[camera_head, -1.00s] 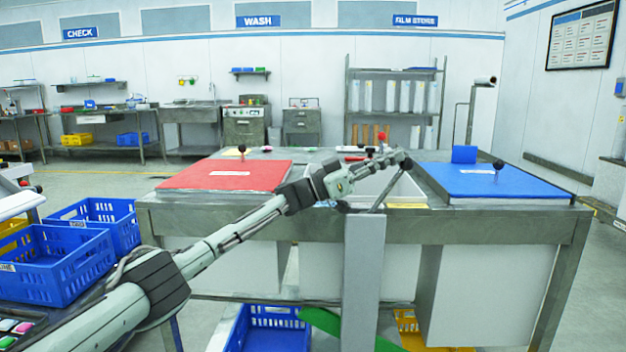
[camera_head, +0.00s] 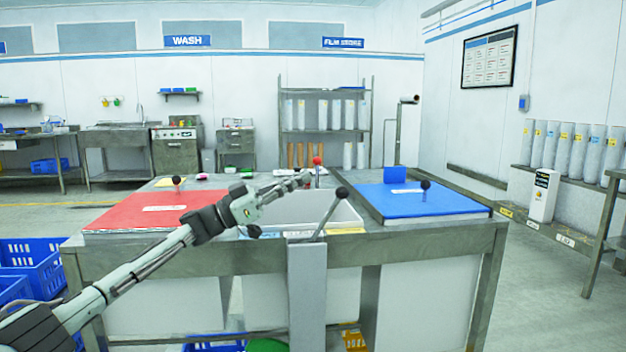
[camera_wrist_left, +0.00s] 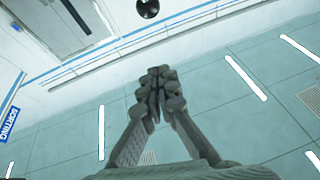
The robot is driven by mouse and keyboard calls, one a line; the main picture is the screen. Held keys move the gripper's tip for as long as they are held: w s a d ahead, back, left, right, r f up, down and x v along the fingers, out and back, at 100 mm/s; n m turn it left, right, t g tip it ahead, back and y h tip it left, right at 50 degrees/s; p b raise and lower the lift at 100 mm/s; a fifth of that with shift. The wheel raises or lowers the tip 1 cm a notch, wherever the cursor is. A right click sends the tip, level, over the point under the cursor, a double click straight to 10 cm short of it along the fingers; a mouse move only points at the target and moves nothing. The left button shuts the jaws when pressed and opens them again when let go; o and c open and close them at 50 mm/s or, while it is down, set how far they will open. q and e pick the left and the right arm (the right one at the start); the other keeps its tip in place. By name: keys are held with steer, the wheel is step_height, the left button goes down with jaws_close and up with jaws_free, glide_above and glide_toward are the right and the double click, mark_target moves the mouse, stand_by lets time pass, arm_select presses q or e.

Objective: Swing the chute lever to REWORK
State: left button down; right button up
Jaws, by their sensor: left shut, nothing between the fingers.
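The chute lever (camera_head: 329,214) is a thin rod with a black ball knob, rising from a grey post (camera_head: 306,285) at the table's front. It leans to the right. My left gripper (camera_head: 298,181) is left of the knob and looks apart from it, over the sink-like opening. In the left wrist view its fingers (camera_wrist_left: 158,85) are together with nothing between them. A yellow label (camera_head: 346,231) lies right of the lever's foot and a bluish one (camera_head: 262,236) left of it; I cannot read either. My right gripper is out of view.
A red lid (camera_head: 135,213) covers the table's left side and a blue lid (camera_head: 425,205) its right, each with a black-knobbed handle. A red knob (camera_head: 317,160) stands behind the opening (camera_head: 310,207). Blue crates (camera_head: 35,255) stand at the left.

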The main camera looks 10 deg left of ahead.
arm_select(q)
steer(key=s+a, duration=0.2)
steer(key=a, duration=0.3)
steer(key=shift+s+a+b, duration=0.35)
steer(key=shift+a, duration=0.05)
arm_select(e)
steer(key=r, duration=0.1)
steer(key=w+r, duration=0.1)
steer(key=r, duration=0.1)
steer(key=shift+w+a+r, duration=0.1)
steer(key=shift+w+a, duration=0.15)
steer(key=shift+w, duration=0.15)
arm_select(q)
steer(key=shift+f, duration=0.15)
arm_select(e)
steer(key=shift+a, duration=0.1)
